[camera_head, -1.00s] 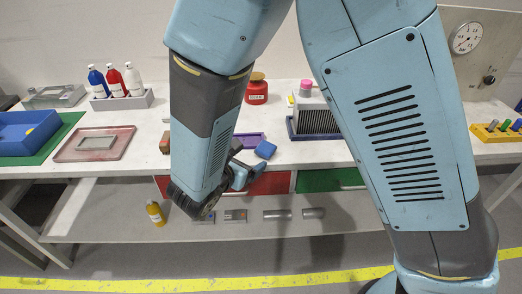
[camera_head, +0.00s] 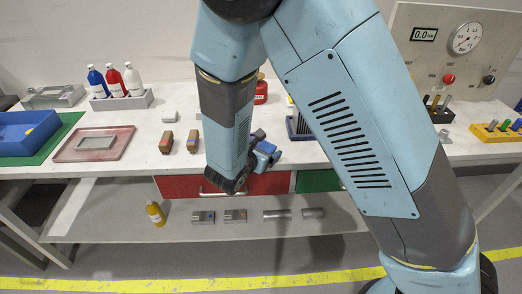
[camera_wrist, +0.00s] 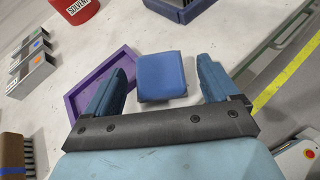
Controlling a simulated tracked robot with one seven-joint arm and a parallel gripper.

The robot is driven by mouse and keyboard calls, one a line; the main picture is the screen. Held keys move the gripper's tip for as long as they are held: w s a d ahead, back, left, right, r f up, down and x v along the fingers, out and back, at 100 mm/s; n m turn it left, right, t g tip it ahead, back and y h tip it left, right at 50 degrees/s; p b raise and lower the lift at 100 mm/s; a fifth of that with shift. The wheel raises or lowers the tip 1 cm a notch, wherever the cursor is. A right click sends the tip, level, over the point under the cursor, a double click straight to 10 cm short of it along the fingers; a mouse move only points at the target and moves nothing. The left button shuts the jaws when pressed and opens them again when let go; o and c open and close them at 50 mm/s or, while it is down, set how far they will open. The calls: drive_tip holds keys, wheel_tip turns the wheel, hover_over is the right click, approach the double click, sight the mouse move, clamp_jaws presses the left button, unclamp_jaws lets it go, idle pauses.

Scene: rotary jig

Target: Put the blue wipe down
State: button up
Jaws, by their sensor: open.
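The blue wipe (camera_wrist: 162,76) is a square blue pad in the wrist view. It lies on the white bench top, just right of the purple tray (camera_wrist: 76,100). My gripper (camera_wrist: 163,88) is open, with one finger on each side of the wipe and a gap to both. Nothing is gripped. In the head view my gripper (camera_head: 264,157) is low over the bench's front edge.
A red solvent pot (camera_wrist: 76,8) and a dark blue tray (camera_wrist: 182,9) stand beyond the wipe. Metal blocks (camera_wrist: 30,62) and a brown brush (camera_wrist: 14,152) are at left. The bench's front edge (camera_wrist: 262,48) is close on the right.

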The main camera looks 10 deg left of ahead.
drive_tip(key=shift+w, duration=0.1)
drive_tip(key=c, duration=1.1)
drive_tip(key=shift+c, duration=0.2)
